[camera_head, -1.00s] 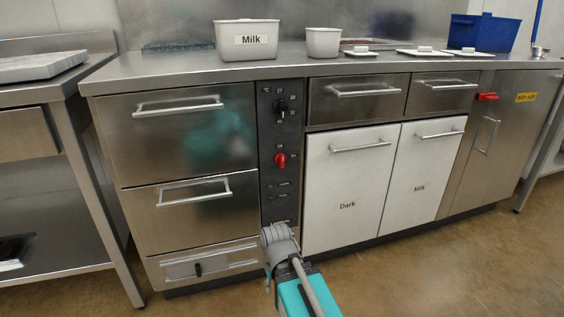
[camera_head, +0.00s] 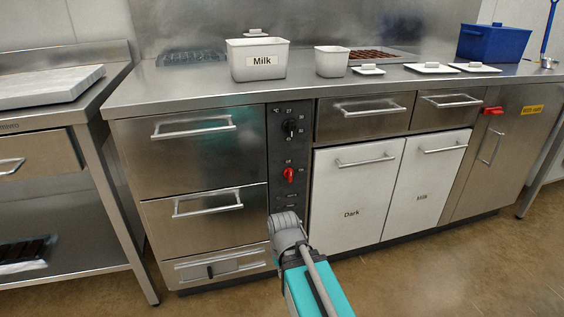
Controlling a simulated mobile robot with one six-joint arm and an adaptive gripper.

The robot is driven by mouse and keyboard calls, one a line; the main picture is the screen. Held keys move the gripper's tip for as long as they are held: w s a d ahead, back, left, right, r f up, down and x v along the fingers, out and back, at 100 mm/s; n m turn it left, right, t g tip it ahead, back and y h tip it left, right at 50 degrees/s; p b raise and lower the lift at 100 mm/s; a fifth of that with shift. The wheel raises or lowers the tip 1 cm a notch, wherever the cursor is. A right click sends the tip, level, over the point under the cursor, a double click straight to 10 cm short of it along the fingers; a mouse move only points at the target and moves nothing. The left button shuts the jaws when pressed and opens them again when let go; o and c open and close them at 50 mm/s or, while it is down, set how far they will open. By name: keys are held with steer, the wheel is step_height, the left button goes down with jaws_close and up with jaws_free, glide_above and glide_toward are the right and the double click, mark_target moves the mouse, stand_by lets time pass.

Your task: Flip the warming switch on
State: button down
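A dark control panel (camera_head: 273,140) runs down the counter front between the steel drawers and the white doors. It carries a black knob (camera_head: 290,126) with small markings around it. Below is a red rotary switch (camera_head: 289,174), with its handle close to upright and tiny labels I cannot read. No label here names the warming switch legibly. My teal arm with its grey joint rises from the bottom centre and covers the panel's lower end. My gripper's fingers do not show, so I cannot see what it touches.
White doors (camera_head: 352,197) and steel drawers (camera_head: 190,145) flank the panel. Floor is clear at front right.

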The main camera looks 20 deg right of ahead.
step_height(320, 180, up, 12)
steer(key=p, duration=1.1)
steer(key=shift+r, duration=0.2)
